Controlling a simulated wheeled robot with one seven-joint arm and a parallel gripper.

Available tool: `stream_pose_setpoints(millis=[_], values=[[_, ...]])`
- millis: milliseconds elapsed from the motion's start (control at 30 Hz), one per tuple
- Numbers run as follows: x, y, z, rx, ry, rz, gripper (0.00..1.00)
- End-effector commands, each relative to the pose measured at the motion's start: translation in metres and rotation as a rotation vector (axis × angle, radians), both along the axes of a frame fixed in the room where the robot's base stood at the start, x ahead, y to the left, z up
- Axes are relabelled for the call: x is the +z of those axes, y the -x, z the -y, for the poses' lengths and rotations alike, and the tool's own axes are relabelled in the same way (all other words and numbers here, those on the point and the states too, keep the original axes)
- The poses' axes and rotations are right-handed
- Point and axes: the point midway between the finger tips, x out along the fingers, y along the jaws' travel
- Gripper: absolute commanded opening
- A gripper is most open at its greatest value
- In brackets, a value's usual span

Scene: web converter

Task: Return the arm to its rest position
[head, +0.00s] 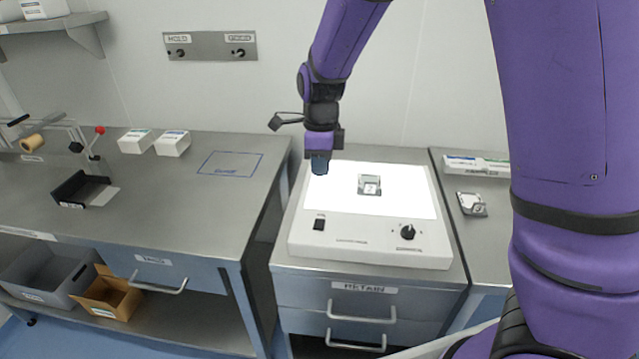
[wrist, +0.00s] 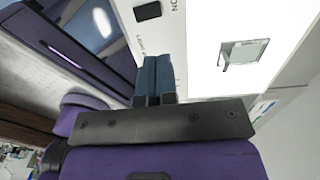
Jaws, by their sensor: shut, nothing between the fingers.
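My purple arm reaches over the bench in the head view. My gripper (head: 319,165) points down above the left side of the white light box, its fingers closed together and empty. In the wrist view my gripper (wrist: 154,68) shows two blue fingers side by side with nothing between them. A small clear packet (head: 370,185) lies on the lit panel (head: 410,205), to the right of my gripper and apart from it. The packet also shows in the wrist view (wrist: 246,52).
The light box (head: 370,247) has a switch and a knob in front. A grey packet (head: 471,204) lies on the right bench. The left bench holds a black tray (head: 72,192), two white boxes (head: 172,143) and a blue marked outline (head: 230,163). A shelf (head: 50,24) hangs at upper left.

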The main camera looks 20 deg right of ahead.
Motion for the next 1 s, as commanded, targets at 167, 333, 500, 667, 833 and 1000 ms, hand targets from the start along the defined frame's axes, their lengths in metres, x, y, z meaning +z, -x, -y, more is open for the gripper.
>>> stream_pose_setpoints(millis=[167, 333, 500, 667, 833, 1000], values=[[0.012, -0.003, 0.001, 0.001, 0.0, 0.001, 0.0], [0.014, -0.003, 0.001, 0.001, 0.001, 0.0, 0.0], [0.014, -0.003, 0.001, 0.001, 0.001, 0.0, 0.0], [0.024, 0.002, 0.007, 0.049, -0.017, 0.01, 0.0], [0.06, 0.021, 0.029, 0.249, -0.069, 0.058, 0.0], [0.101, 0.051, 0.055, 0.518, -0.1, 0.137, 0.0]])
